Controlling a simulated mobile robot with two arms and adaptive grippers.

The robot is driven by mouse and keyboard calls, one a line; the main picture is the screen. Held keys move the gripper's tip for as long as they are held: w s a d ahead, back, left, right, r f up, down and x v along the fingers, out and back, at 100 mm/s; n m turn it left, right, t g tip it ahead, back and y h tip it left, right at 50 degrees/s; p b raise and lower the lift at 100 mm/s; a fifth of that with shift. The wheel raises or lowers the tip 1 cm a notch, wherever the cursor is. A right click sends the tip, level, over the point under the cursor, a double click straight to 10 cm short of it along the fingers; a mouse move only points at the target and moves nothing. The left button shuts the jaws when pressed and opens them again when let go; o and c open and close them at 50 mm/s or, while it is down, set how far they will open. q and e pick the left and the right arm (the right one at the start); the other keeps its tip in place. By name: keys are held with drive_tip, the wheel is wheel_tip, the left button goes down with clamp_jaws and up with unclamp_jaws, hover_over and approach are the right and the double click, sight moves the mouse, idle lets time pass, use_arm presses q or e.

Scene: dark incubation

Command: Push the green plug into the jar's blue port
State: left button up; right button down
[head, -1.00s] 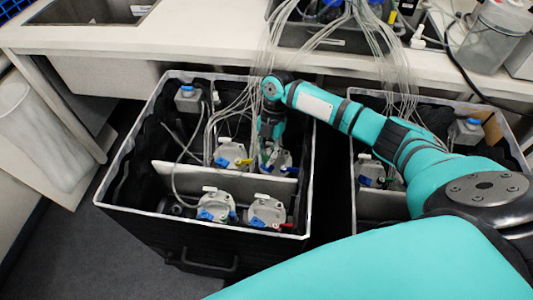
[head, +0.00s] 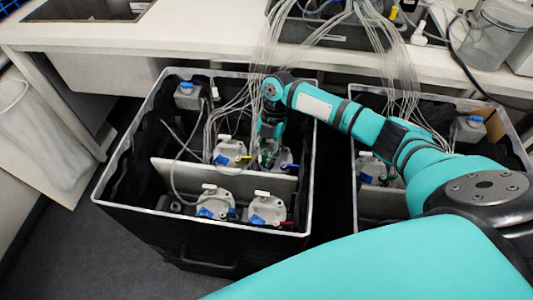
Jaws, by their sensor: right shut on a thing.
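My right gripper (head: 268,152) reaches down into the back right part of the left black box. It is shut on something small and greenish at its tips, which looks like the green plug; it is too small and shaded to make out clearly. A pale jar (head: 284,158) with blue fittings stands just right of the gripper, partly hidden by it. A second jar (head: 230,150) with a blue port and a yellow fitting stands just left of the gripper. I cannot tell whether the plug touches either jar's blue port. My left gripper is not in view.
The black box (head: 150,228) has high walls and a pale divider (head: 225,178). Two more jars (head: 215,202) (head: 267,207) stand in front of the divider. Clear tubes (head: 262,62) hang around my wrist. A second box (head: 356,218) stands to the right.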

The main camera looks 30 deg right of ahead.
drive_tip(key=shift+f, duration=0.1)
drive_tip(key=c, duration=1.2)
unclamp_jaws()
